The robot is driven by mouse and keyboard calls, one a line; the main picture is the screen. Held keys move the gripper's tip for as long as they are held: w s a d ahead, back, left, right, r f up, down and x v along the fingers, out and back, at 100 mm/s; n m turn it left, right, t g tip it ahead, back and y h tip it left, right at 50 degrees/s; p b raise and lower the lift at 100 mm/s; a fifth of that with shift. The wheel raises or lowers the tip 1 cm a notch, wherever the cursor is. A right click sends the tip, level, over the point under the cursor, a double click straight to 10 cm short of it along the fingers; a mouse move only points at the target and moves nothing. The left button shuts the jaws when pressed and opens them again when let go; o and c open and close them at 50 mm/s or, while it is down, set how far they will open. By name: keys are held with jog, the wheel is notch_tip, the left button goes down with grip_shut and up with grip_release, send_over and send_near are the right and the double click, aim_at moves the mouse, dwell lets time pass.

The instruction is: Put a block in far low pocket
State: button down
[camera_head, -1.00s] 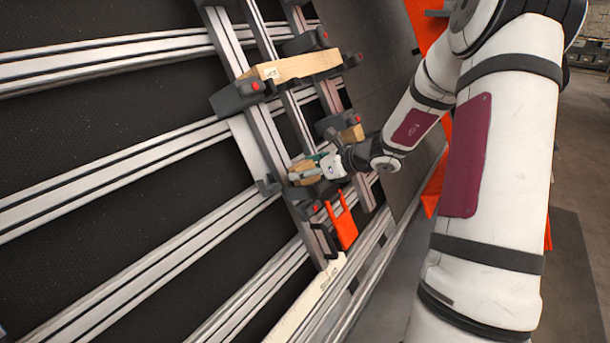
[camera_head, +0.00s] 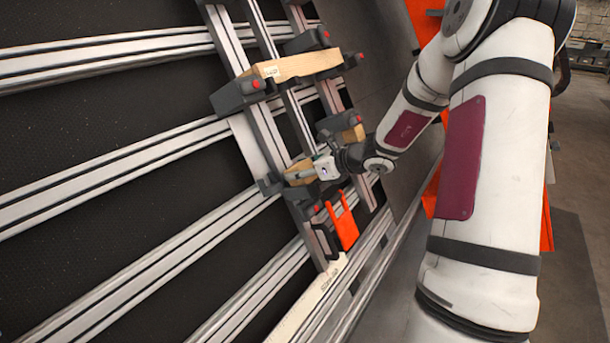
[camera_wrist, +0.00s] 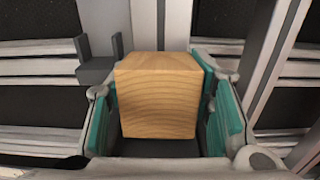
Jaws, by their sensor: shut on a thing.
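A light wooden block (camera_wrist: 158,100) sits between the teal pads of my gripper (camera_wrist: 163,125) in the wrist view. In the head view my gripper (camera_head: 312,170) is at the rail frame, shut on the block (camera_head: 295,172), which is partly hidden by the fingers. A dark grey pocket bracket (camera_wrist: 97,65) stands just left of and beyond the block in the wrist view. I cannot tell whether the block touches a pocket. Another wooden piece (camera_head: 352,133) sits in a dark bracket just above my gripper.
A long wooden beam (camera_head: 298,65) rests across dark brackets with red knobs above. An orange forked piece (camera_head: 343,224) hangs just below my gripper. Metal rails (camera_head: 90,190) cross the dark panel. A pale labelled bar (camera_head: 312,303) lies lower down.

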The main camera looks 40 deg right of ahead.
jog(key=shift+w+f, duration=0.2)
jog(key=shift+f, duration=0.15)
dwell(0.5)
jog(key=c, duration=0.7)
grip_release()
jog(key=shift+r, duration=0.15)
jog(key=shift+s+d+r, duration=0.1)
jog(key=shift+s+r, duration=0.05)
jog(key=shift+s, duration=0.1)
jog(key=v, duration=1.1)
jog(key=shift+s, duration=0.15)
